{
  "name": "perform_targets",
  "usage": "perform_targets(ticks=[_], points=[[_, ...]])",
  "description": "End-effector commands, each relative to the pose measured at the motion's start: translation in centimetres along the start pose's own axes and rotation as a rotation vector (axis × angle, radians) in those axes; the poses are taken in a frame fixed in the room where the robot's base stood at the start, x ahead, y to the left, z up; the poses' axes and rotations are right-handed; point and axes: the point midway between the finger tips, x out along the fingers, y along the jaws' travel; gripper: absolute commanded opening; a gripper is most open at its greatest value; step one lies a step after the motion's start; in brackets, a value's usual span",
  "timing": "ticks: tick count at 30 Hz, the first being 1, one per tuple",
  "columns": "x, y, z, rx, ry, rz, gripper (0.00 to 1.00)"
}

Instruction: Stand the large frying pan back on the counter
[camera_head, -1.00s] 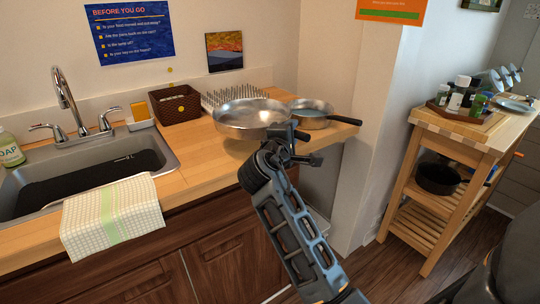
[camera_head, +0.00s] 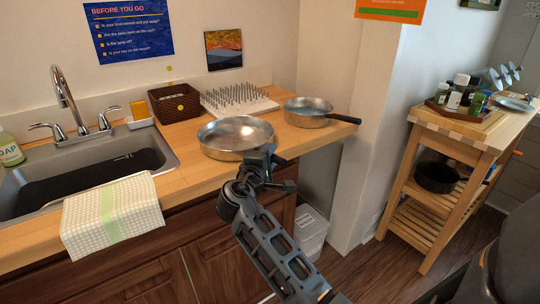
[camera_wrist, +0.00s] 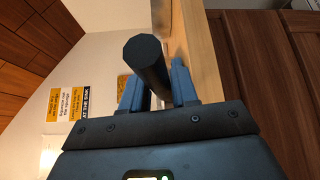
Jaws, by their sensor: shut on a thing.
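The large frying pan (camera_head: 236,136) is a shiny metal pan at the front of the wooden counter (camera_head: 191,160), level and open side up. It looks on or just above the counter top; I cannot tell whether its base touches. My gripper (camera_head: 262,160) is at the counter's front edge, shut on the pan's dark handle. In the wrist view the dark handle (camera_wrist: 146,62) stands between the two blue fingers of my gripper (camera_wrist: 158,88). The pan's body is mostly out of the wrist view.
A smaller pan (camera_head: 308,112) sits at the counter's right end, its handle pointing right. A spiked drying rack (camera_head: 238,101) and a brown basket (camera_head: 174,103) stand behind. The sink (camera_head: 90,170) and a draped towel (camera_head: 112,217) lie left. A wooden cart (camera_head: 455,135) stands right.

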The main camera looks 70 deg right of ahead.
Motion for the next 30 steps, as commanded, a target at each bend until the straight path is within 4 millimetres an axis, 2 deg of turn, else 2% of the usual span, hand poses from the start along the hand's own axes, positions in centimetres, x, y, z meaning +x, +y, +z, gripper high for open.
perform_targets(ticks=[5, 6, 13, 23, 26, 30], points=[[0.0, 0.0, -0.1, 0.004, 0.0, 0.003, 0.0], [0.0, -0.2, 0.0, 0.0, 0.0, 0.0, 0.3], [0.0, -0.2, 0.0, 0.0, 0.0, 0.0, 0.53], [-0.1, 0.2, 0.0, 0.0, 0.0, 0.0, 0.54], [-1.2, 0.0, -0.1, -0.001, 0.004, 0.001, 0.54], [-3.8, -0.1, -0.1, -0.001, 0.005, 0.001, 0.54]])
